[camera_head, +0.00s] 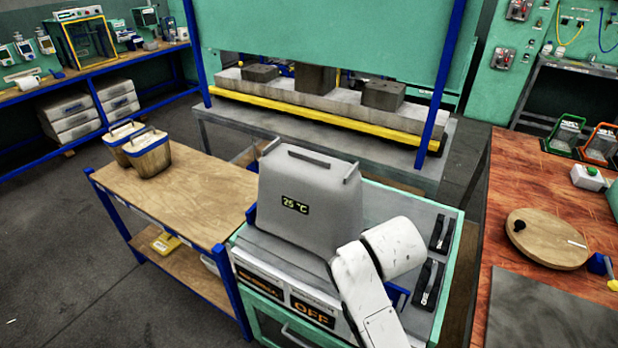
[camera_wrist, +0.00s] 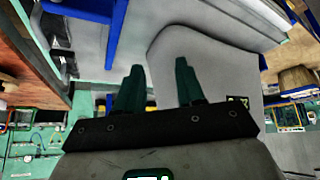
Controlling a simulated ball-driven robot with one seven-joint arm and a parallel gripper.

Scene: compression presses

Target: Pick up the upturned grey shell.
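The grey shell (camera_head: 300,225) is a large box with rounded edges and a "25 °C" display on its front. It stands on a workstation top in the middle of the head view, with ridges along its upper side. In the wrist view, part of the shell (camera_wrist: 205,55) fills the space beyond and right of the fingers. My gripper (camera_wrist: 160,80) shows two dark green fingers held apart, with nothing seen between them but background. Contact with the shell cannot be told. In the head view, my white arm covers the shell's lower right, and the gripper is hidden.
The workstation (camera_head: 390,210) has black handles at right and an "OFF" display in front. A wooden table (camera_head: 205,195) with two lidded containers stands left. A reddish table (camera_head: 530,185) with a round wooden board (camera_head: 548,238) stands right. A press stands behind. Open floor lies at left.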

